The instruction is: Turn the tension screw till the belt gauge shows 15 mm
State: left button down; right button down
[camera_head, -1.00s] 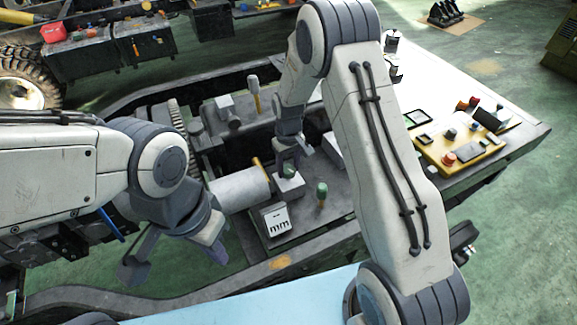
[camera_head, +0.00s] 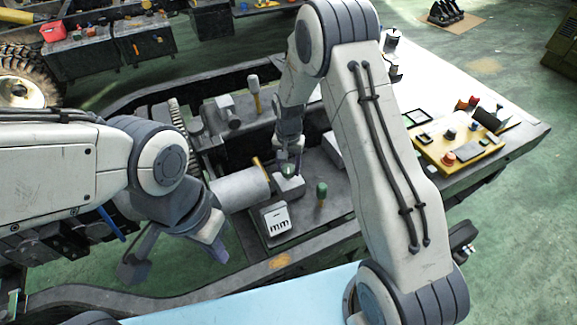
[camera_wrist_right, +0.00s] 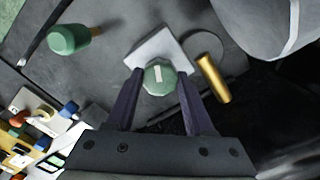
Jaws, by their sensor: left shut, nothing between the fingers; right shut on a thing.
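The tension screw has a round green head with a white mark (camera_wrist_right: 158,76) on a grey block (camera_wrist_right: 178,44); in the head view the head (camera_head: 288,171) is partly covered by my right gripper. My right gripper (camera_wrist_right: 160,84) is shut on the screw head, one finger on each side. The belt gauge (camera_head: 277,218) is a white-faced box marked "mm" in front of the block; its number is too small to read. My left gripper (camera_head: 218,246) is shut and empty, left of the gauge over the chassis edge.
A green-handled tool (camera_head: 321,192) stands right of the gauge; it also shows in the right wrist view (camera_wrist_right: 72,39). A pale roller (camera_head: 240,190) lies left of the screw, with a brass pin (camera_wrist_right: 212,78) near it. A yellow control panel (camera_head: 455,150) stands at the right.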

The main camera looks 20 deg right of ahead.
aim_at(288, 168)
jog(key=shift+w+m, duration=0.1)
jog(key=shift+m, duration=0.3)
jog(key=shift+r, duration=0.1)
jog(key=shift+c, duration=1.4)
grip_release()
notch_tip(288, 168, up, 10)
jog(key=b, duration=0.1)
jog(key=shift+r, duration=0.2)
